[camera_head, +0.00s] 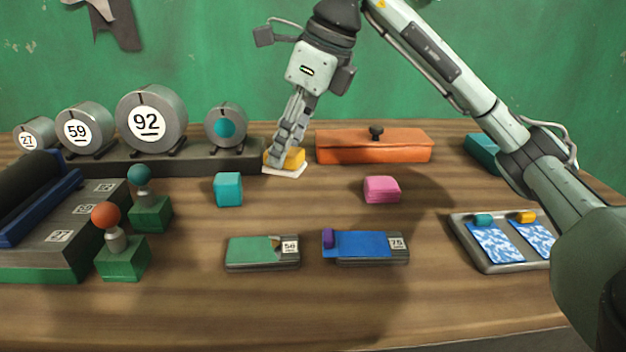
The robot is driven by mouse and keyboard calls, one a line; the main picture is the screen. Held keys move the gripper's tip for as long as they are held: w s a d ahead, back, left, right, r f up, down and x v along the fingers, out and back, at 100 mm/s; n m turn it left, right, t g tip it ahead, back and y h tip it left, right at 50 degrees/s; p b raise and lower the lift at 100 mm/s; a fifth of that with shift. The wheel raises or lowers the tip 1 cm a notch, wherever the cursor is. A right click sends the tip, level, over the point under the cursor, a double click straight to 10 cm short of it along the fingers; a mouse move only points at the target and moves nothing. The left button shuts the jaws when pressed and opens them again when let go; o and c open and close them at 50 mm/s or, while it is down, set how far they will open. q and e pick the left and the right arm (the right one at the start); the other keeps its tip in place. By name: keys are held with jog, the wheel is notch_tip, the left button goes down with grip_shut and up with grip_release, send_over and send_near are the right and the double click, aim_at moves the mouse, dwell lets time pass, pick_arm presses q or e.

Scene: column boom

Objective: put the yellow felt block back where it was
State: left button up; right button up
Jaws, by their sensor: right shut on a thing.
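My right gripper (286,148) reaches down from the top middle, its arm coming in from the right. It is shut on the yellow felt block (294,157). The block is at a small white pad (284,171) at the back of the table, between the grey rack and the orange box. The fingers hide the block's left part. I cannot tell whether it rests on the pad or is just above it. My left gripper is not in view.
The orange lidded box (372,149) stands close right of the pad, and the grey rack (190,158) with numbered drums close left. A teal block (228,189) and a pink block (381,189) stand in front. The wood between these two is clear.

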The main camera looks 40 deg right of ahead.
jog(key=d+f, duration=0.2)
jog(key=d, duration=0.1)
jog(key=d+f, duration=0.1)
jog(key=d, duration=0.1)
jog(key=shift+s, duration=0.1)
jog(key=shift+d+f, duration=0.2)
jog(key=shift+d, duration=0.05)
jog(key=shift+d+f, duration=0.1)
jog(key=shift+f, duration=0.15)
notch_tip(320, 180, down, 3)
jog(key=shift+f+b, duration=0.15)
jog(key=shift+b, duration=0.2)
jog(key=shift+f, duration=0.15)
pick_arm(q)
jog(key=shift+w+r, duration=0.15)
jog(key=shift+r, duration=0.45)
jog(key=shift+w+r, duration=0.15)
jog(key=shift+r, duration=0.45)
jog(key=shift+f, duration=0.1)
pick_arm(e)
jog(key=shift+f, duration=0.15)
jog(key=o, duration=1)
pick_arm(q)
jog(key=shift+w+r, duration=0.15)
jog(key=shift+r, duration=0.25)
